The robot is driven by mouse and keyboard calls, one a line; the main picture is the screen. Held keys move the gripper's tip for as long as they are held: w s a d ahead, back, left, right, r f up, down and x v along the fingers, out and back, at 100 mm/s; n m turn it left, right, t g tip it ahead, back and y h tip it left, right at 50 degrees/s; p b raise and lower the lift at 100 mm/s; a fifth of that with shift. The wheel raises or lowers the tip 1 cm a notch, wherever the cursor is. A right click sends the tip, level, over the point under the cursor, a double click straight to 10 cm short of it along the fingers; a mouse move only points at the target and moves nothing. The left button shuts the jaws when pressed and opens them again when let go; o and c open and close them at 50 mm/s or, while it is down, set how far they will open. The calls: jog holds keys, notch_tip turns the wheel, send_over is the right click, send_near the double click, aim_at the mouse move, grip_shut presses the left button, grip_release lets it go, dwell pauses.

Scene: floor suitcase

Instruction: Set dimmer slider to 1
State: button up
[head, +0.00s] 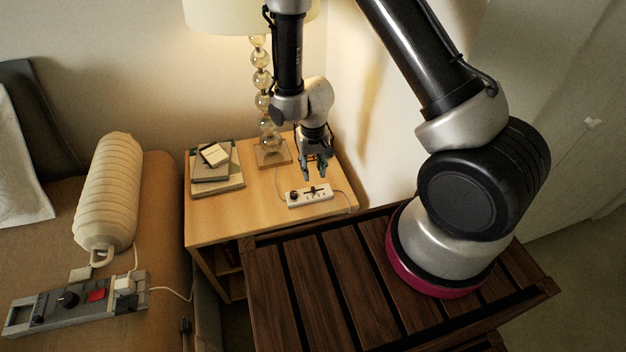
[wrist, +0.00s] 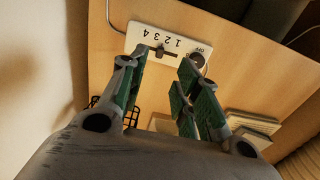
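The dimmer is a white panel (head: 322,197) lying on the wooden nightstand, near its right front edge. It has a round dark knob (head: 293,196) at its left end and a dark slider (head: 313,190) in a slot. In the wrist view the panel (wrist: 136,36) appears upside down, with the slider (wrist: 160,51) beside printed numbers 1 to 4 and the knob (wrist: 197,60) at the right. The slider's exact setting is hard to read. My gripper (head: 317,170) is above the panel, pointing down. Its green-padded fingers (wrist: 160,76) are apart and empty in the wrist view.
A lamp with a glass-ball stem (head: 262,78) stands at the back of the nightstand (head: 240,215). Stacked books (head: 216,180) lie at the left. A cable runs from the panel. A sofa at far left holds a second control panel (head: 50,303) and a ribbed bolster (head: 110,190).

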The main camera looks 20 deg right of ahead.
notch_tip(320, 180, up, 4)
jog(key=shift+r, duration=0.1)
jog(key=shift+c, duration=0.2)
